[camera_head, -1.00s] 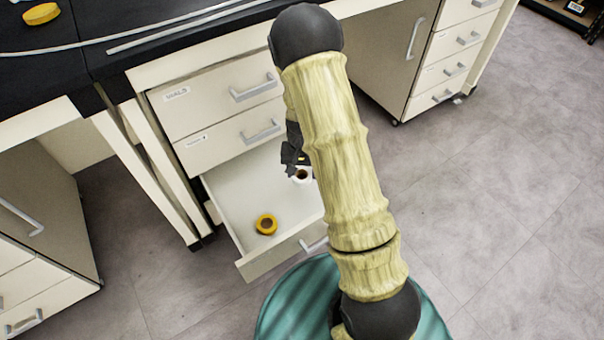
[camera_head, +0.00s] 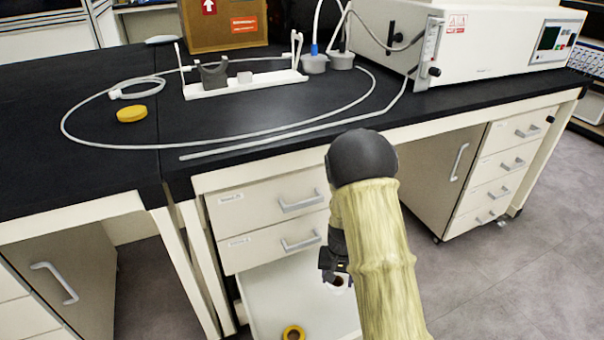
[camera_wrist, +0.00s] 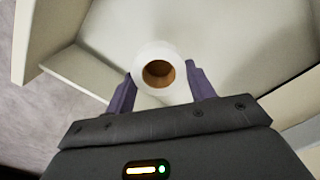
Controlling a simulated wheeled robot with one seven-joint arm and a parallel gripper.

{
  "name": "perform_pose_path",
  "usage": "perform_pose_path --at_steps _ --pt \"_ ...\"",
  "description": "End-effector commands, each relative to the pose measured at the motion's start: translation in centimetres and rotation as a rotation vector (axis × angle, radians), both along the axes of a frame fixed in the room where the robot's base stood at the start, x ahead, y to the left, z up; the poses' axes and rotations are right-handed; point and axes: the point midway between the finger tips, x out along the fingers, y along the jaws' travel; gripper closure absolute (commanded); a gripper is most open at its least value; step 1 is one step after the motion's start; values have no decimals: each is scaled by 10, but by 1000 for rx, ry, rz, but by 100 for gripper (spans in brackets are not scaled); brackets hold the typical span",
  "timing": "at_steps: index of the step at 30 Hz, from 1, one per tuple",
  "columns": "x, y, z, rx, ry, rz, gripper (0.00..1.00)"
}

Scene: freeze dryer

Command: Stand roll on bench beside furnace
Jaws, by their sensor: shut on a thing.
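A white roll with a brown core (camera_wrist: 158,50) is between my gripper's two fingers (camera_wrist: 162,88) in the wrist view, its open end facing the camera. My gripper (camera_head: 337,270) is shut on it. In the head view the roll (camera_head: 341,284) shows as a small white piece below the gripper, over the open drawer (camera_head: 270,290); I cannot tell whether it touches the drawer floor. The black-topped bench (camera_head: 250,128) is above and behind. A white machine with a screen (camera_head: 490,45), likely the furnace, stands on the bench at the back right.
A yellow roll (camera_head: 293,333) lies in the drawer. The closed drawers (camera_head: 268,205) are above the open one.

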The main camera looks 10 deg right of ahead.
Motion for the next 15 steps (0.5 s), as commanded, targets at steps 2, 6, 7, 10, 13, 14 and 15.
perform_pose_path --at_steps 2,6,7,10,13,14,15 --pt "3 0 29 1 -4 43 68" --pt "7 1 68 1 -3 138 68" --pt "8 1 75 1 -4 159 68" --pt "11 2 98 1 -3 223 68" --pt "13 2 111 0 -1 271 68" --pt "13 2 114 -1 -1 281 68" --pt "14 2 116 -1 -1 291 68"
